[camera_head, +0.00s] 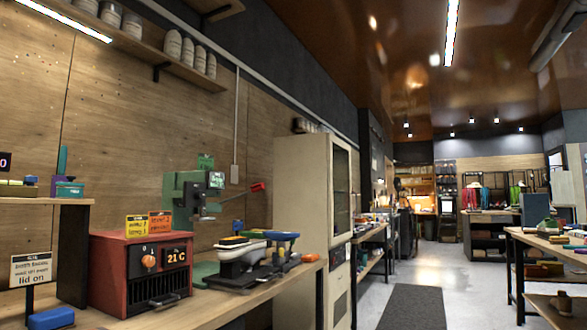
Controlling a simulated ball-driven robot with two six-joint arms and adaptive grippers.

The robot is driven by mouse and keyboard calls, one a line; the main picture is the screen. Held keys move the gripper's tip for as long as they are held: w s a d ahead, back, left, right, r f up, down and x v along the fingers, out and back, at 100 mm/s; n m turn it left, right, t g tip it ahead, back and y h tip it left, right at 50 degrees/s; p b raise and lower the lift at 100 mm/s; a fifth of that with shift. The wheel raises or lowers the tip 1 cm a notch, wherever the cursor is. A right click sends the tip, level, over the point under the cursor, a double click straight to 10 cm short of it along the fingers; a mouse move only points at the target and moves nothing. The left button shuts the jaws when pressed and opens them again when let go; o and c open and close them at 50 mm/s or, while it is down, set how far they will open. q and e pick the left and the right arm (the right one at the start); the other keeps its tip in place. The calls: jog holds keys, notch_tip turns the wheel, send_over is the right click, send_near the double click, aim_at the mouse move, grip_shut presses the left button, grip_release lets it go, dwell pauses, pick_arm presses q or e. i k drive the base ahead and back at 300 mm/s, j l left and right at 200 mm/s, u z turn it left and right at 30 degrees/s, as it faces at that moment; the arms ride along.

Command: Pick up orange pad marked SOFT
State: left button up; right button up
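No pad on which I can read SOFT shows in the head view. Small orange and yellow pieces (559,239) lie on the right-hand table, too small to identify. An orange card (160,224) and a yellow card (137,225) stand on a red box with a dial and a "21C" display (140,272); their lettering is not clear. Neither of my grippers is in view.
A wooden workbench (205,314) on the left bears the red box, a green machine (187,196) and black-and-white equipment (243,262). A cream cabinet (300,190) stands beyond it. The aisle floor (432,268) is clear, with a dark mat (412,307).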

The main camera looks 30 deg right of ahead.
aim_at(309, 258)
jog(key=i+l+z, duration=0.3)
jog(key=i+l, duration=1.75)
